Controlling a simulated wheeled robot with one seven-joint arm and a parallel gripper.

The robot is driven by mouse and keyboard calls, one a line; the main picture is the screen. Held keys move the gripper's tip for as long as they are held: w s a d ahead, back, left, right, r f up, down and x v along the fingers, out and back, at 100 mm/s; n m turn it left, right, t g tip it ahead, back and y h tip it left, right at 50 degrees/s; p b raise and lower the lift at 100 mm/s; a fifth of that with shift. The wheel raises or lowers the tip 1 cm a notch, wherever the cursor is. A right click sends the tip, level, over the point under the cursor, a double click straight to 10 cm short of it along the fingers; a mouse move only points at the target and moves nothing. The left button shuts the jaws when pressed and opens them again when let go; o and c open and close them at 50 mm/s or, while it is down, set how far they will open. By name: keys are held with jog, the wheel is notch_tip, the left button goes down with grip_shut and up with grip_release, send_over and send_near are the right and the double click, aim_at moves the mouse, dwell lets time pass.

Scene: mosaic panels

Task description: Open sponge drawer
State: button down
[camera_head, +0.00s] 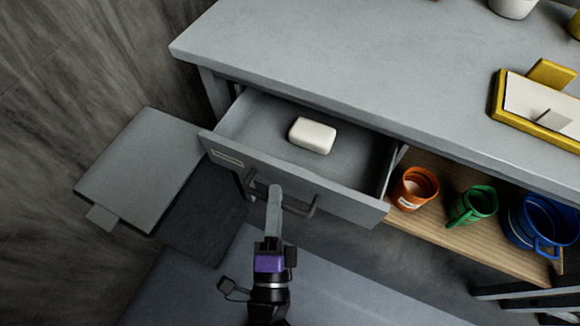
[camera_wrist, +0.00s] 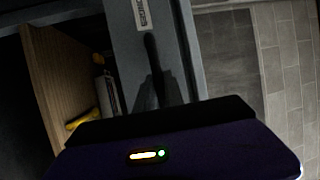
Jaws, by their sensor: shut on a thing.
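The grey drawer (camera_head: 300,178) is pulled out from under the grey worktop, with its inside showing from above. A white sponge-like block (camera_head: 313,135) lies in it, towards the back. My gripper (camera_head: 275,192) is at the dark bar handle (camera_head: 311,207) on the drawer front and is shut on it, near the handle's left part. In the wrist view the drawer front (camera_wrist: 150,75) fills the middle, with a label (camera_wrist: 141,16) at the top. The fingers (camera_wrist: 152,90) show dark against it, and their exact contact is hard to see there.
An orange mug (camera_head: 414,188), a green mug (camera_head: 472,206) and a blue pot (camera_head: 540,221) stand on the wooden shelf (camera_head: 440,222) right of the drawer. A yellow-framed tray (camera_head: 498,96) lies on the worktop (camera_head: 350,60). A grey panel (camera_head: 140,172) stands out at the left.

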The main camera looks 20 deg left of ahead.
jog(key=s, duration=1.1)
jog(key=shift+s, duration=0.3)
jog(key=c, duration=1.5)
grip_release()
jog(key=shift+o, duration=0.2)
jog(key=shift+s, duration=0.1)
jog(key=v, duration=0.7)
jog(key=shift+s+d+b, duration=0.15)
jog(key=shift+s+b, duration=0.15)
jog(key=shift+d+f, duration=0.1)
